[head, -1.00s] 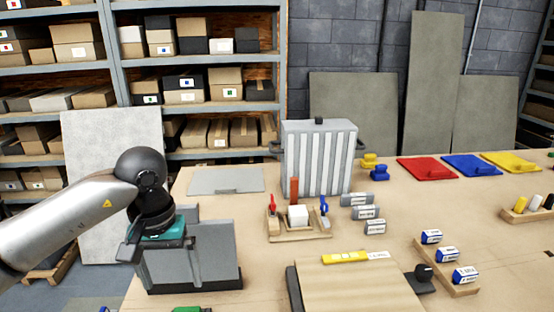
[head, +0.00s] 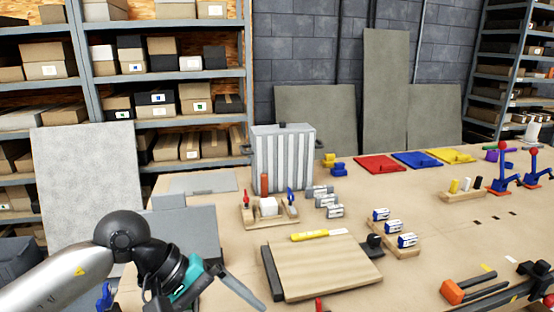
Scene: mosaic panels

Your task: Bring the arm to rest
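My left arm comes in from the left at the bottom of the head view. Its gripper (head: 232,290) is low at the bottom edge, with a teal band at the wrist and a grey finger pointing down to the right. The gripper is partly cut off by the frame, so I cannot tell whether it is open or shut. I see nothing held in the visible part. It is in front of the grey box (head: 190,222) and left of the wooden board (head: 325,265). My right gripper is not in view.
A striped grey case (head: 283,160) stands at the back of the workbench (head: 420,225). Red (head: 380,164), blue (head: 416,159) and yellow (head: 450,155) pads lie behind several labelled blocks. An orange-ended bar tool (head: 455,291) lies at lower right.

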